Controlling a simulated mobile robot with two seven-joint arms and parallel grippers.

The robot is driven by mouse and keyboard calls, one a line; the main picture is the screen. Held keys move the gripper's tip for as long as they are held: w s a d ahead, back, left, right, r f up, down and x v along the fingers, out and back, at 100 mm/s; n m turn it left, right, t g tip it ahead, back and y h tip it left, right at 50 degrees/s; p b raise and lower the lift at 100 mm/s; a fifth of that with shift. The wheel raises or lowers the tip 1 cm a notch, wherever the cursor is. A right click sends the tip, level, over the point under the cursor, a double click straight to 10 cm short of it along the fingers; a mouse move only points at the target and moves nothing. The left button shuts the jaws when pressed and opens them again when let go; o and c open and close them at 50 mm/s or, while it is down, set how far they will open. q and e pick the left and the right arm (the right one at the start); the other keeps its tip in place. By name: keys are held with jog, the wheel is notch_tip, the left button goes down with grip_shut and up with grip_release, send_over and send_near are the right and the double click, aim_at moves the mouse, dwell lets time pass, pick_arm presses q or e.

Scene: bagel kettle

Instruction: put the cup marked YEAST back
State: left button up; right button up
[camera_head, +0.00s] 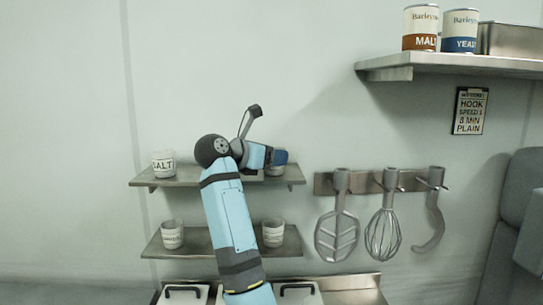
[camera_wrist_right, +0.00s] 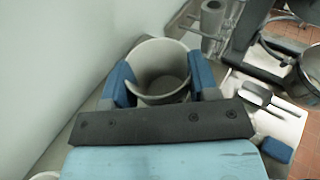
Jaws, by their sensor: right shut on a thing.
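My right gripper (camera_head: 279,157) is at the right end of the upper small shelf (camera_head: 222,177). It is shut on a white cup (camera_head: 275,170), mostly hidden behind it in the head view. In the right wrist view the cup (camera_wrist_right: 158,72) is upright and looks empty, between the two blue fingers of the right gripper (camera_wrist_right: 160,80). Its label does not show, so I cannot read YEAST on it. I cannot tell whether its base touches the shelf. My left gripper is not in view.
A SALT cup (camera_head: 163,163) stands at the upper shelf's left end. The lower shelf (camera_head: 210,241) holds a left cup (camera_head: 172,234) and a right cup (camera_head: 273,233). Hanging tools (camera_head: 383,228) are to the right. MALT (camera_head: 421,42) and YEAST (camera_head: 459,45) cans stand on the high shelf (camera_head: 450,63).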

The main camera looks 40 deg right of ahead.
jog(key=o, duration=0.9)
jog(key=shift+f, duration=0.1)
jog(key=shift+r, duration=0.2)
jog(key=shift+a, duration=0.3)
jog(key=shift+b+v, duration=0.9)
jog(key=shift+v, duration=4.85)
